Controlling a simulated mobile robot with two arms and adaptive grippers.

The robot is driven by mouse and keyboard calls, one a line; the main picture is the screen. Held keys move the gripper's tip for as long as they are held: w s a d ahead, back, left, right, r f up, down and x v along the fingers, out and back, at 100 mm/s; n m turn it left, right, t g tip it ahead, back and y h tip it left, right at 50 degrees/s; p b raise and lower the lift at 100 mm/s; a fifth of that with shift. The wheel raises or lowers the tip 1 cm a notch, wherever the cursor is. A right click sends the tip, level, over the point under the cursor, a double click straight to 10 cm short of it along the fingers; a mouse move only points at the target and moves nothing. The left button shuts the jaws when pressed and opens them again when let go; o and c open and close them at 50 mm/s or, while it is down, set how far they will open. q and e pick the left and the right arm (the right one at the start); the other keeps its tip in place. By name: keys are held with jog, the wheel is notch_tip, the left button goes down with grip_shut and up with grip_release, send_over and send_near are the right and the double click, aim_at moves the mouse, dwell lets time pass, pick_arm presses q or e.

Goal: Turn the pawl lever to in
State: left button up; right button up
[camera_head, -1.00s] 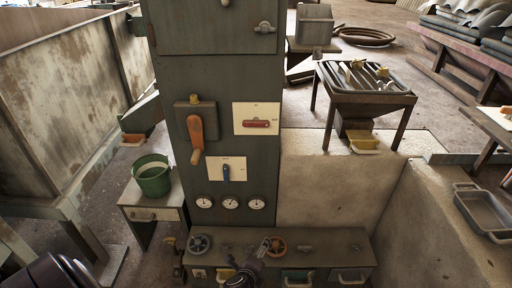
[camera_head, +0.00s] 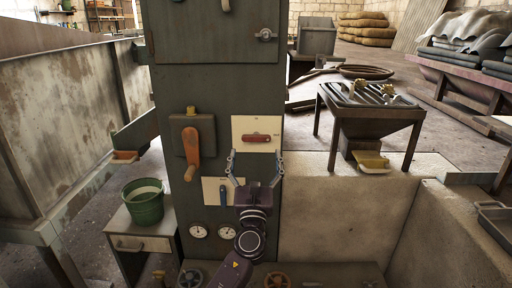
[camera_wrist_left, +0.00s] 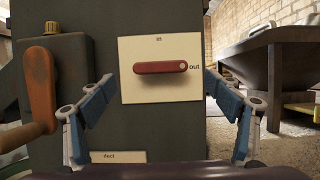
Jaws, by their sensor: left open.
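The red lever (camera_head: 262,138) lies horizontal on a cream plate (camera_head: 243,124) on the dark green cabinet. In the left wrist view the red lever (camera_wrist_left: 160,67) is level, below the word "in" at the plate's top and beside the word "out" at its right. My left gripper (camera_head: 255,160) is open in front of the cabinet. In the wrist view its blue-padded fingers (camera_wrist_left: 160,88) stand wide apart, to the left and right of the lever, and do not touch it. My right gripper is not in view.
An orange crank handle (camera_head: 191,150) sticks out left of the plate. Round gauges (camera_head: 199,231) are lower. A green bucket (camera_head: 144,203) stands on a side table at left.

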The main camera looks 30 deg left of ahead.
aim_at(256, 141)
pick_arm(q)
jog(key=x, duration=0.5)
jog(key=shift+f, duration=0.1)
jog(key=c, duration=1.2)
jog(key=shift+o, duration=0.2)
jog(key=shift+d, duration=0.1)
